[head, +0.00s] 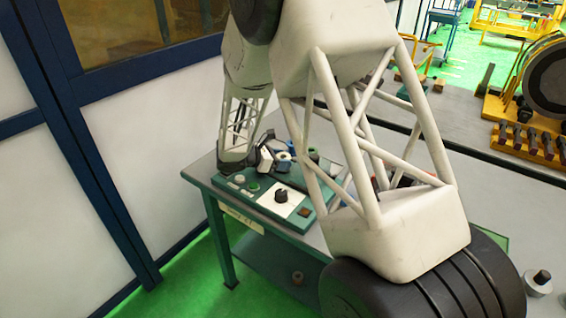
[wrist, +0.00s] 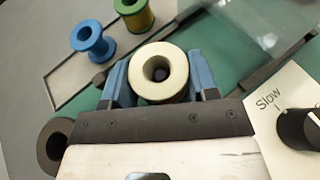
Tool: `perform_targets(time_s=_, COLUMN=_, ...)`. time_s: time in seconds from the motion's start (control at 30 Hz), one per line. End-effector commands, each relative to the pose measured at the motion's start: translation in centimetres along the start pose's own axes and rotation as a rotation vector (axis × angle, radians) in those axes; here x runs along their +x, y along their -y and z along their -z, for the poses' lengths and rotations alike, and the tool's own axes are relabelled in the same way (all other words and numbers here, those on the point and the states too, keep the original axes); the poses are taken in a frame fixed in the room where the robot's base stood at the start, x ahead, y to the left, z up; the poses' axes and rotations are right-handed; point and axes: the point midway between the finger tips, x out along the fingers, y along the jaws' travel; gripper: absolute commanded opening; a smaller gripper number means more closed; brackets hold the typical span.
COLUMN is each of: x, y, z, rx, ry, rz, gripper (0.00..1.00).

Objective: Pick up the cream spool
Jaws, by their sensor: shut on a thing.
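The cream spool (wrist: 158,72) sits between the two blue fingers of my gripper (wrist: 160,84) in the wrist view, with its open end facing the camera. The fingers press on its left and right sides, so my gripper is shut on it. In the head view the cream spool (head: 283,157) shows small at the gripper, above the back of the green bench unit. I cannot tell whether its underside touches the surface below.
A dark ring-shaped part (wrist: 54,146) is at the left. A black dial (wrist: 303,128) marked "Slow" is close at the right. My arm hides much of the bench.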

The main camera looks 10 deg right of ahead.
Motion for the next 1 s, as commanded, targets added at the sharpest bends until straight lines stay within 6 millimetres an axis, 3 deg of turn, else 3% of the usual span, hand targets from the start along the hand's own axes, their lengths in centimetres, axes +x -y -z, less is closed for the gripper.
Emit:
perform_targets(time_s=0.27, x=-0.1, y=0.0, z=-0.2, rx=0.000, ry=0.000, rz=0.000, gripper=0.26)
perform_targets(time_s=0.47, x=-0.6, y=0.0, z=-1.4, rx=0.001, ry=0.000, rz=0.000, gripper=0.26)
perform_targets(time_s=1.0, x=-3.4, y=0.0, z=-8.2, rx=0.002, ry=0.000, rz=-0.001, gripper=0.26)
